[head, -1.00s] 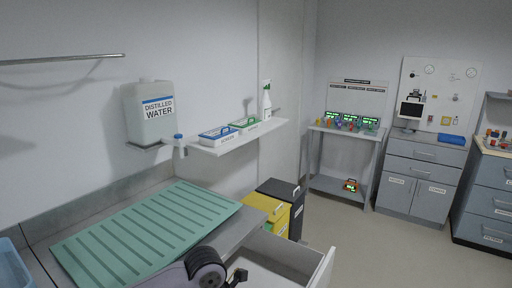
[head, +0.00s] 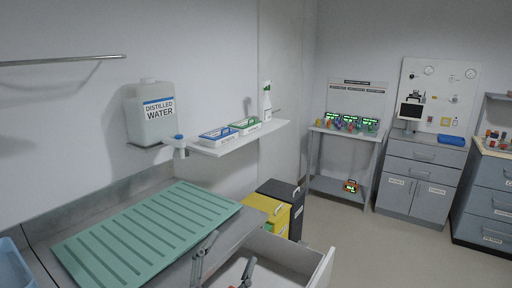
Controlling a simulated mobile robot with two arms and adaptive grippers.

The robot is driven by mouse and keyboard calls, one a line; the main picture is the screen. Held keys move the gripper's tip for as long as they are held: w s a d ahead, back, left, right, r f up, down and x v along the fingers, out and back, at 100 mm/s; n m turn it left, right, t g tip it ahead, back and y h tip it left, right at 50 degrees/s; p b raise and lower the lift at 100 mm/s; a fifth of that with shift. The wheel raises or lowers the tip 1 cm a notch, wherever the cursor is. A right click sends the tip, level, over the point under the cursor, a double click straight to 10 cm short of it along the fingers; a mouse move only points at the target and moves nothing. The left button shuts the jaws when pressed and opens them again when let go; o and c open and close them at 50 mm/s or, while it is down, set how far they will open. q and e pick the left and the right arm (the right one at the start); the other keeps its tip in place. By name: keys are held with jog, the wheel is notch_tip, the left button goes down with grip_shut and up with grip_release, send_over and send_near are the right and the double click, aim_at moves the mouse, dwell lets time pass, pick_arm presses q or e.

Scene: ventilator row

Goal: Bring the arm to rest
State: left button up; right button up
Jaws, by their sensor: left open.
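My left gripper (head: 226,262) shows at the bottom centre of the head view. Its two grey fingers point up and stand wide apart, with nothing seen between them. They appear in front of the counter's front edge and the open drawer (head: 290,256). The rest of the left arm is below the picture. My right gripper is not in view.
A green ribbed mat (head: 150,232) lies on the counter left of the gripper. A blue bin (head: 14,266) is at the left edge. A wall shelf (head: 235,139) holds two small trays and a spray bottle. Yellow (head: 268,210) and dark (head: 284,190) bins stand beyond the drawer. The floor at right is clear.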

pick_arm(q)
jog(key=s+a+f+n+g+y, duration=0.2)
jog(key=a+f+n+g+y, duration=0.15)
jog(key=a+f, duration=0.35)
jog(key=s+a+f+n+g+y, duration=0.25)
jog(key=a+f+n+y, duration=0.2)
jog(key=f, duration=0.45)
jog(key=s+a+f+n+g, duration=0.1)
jog(key=s+a+f+g, duration=0.1)
jog(key=s+f+g, duration=0.6)
jog(key=s+a+f+g, duration=0.25)
jog(key=s+f, duration=0.35)
jog(key=s, duration=0.6)
notch_tip(320, 180, down, 29)
jog(key=s+g+b, duration=0.2)
jog(key=b, duration=0.2)
jog(key=s+a+f+b, duration=0.2)
jog(key=s+f+b, duration=0.1)
jog(key=s+f, duration=1.3)
notch_tip(320, 180, down, 4)
jog(key=shift+s+f+g, duration=0.15)
jog(key=shift+s+g, duration=0.2)
